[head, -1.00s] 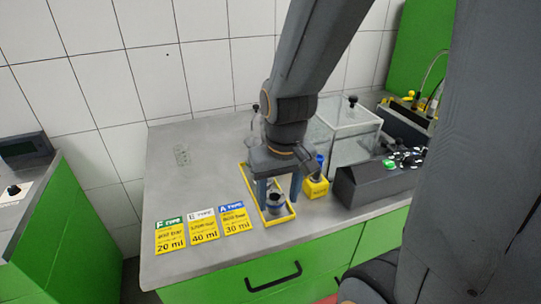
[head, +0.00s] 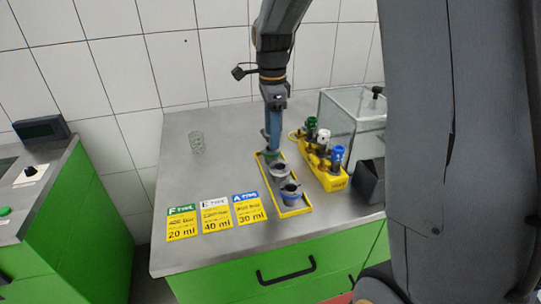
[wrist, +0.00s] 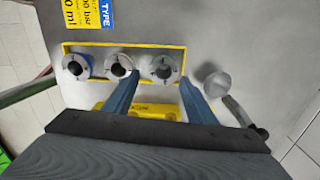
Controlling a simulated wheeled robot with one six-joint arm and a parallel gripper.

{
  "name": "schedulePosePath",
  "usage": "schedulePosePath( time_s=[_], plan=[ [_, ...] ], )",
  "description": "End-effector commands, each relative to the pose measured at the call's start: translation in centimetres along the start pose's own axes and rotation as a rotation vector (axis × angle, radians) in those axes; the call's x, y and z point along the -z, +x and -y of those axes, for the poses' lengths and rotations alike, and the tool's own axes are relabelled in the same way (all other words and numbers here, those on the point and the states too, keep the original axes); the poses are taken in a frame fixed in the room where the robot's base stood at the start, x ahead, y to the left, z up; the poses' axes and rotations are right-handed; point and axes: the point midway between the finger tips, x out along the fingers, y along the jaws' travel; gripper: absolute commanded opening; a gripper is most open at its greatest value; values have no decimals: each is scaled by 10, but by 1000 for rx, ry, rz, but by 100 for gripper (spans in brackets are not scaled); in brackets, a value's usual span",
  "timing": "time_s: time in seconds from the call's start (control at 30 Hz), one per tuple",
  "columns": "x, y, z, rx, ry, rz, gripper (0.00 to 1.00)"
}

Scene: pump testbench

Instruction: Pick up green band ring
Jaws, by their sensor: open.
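The green band ring (head: 270,156) is in the far end of the narrow yellow tray (head: 306,208), partly hidden by my gripper in the head view. My gripper (head: 272,138) points down over it, its fingers seen edge-on. In the wrist view my gripper (wrist: 159,80) is open, with one fingertip on each side of the rightmost ring (wrist: 162,68), which matches the far one. The middle ring (head: 280,172) and the blue-banded ring (head: 290,192) sit nearer in the same tray.
A yellow block (head: 334,182) holding green-, white- and blue-topped parts stands close right of the tray. A clear box (head: 350,115) is behind it. Three label cards (head: 217,214) lie left of the tray.

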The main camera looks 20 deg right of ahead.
Motion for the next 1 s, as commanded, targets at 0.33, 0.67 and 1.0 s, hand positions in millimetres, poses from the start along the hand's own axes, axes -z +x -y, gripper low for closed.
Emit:
schedulePosePath(
  time_s=[0.33,0.67,1.0],
  plan=[
    [-1,23,5,-8,57,-1,51],
    [-1,59,6,-8,56,-1,51],
    [-1,78,7,-3,55,0,51]
  ],
)
